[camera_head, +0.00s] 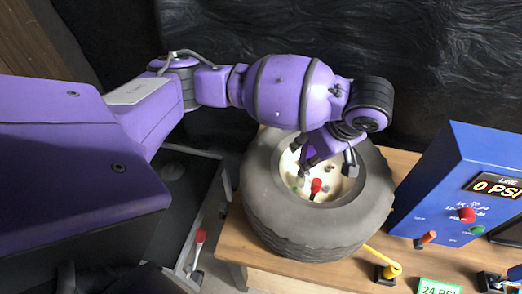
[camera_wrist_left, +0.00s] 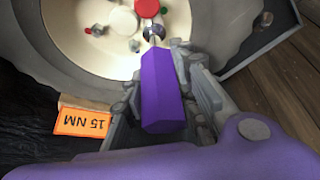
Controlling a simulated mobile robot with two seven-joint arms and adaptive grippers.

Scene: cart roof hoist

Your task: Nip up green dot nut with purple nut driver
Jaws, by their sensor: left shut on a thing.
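My left gripper (camera_head: 326,157) reaches over the wheel from above in the head view. It is shut on the purple nut driver (camera_wrist_left: 162,92), whose purple handle lies between the fingers in the left wrist view. The driver's metal socket end (camera_wrist_left: 154,34) points at the pale hub (camera_wrist_left: 75,25); whether it sits on a nut I cannot tell. A red knob (camera_head: 316,186) stands near the hub's middle. My right gripper is not in view.
The tyre (camera_head: 270,215) lies flat on a wooden bench (camera_head: 285,272). A blue pressure box (camera_head: 445,190) reading 0 PSI stands at the right. A yellow-handled lever (camera_head: 390,271) is in front. An orange 15 NM card (camera_wrist_left: 84,122) shows beside the wheel.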

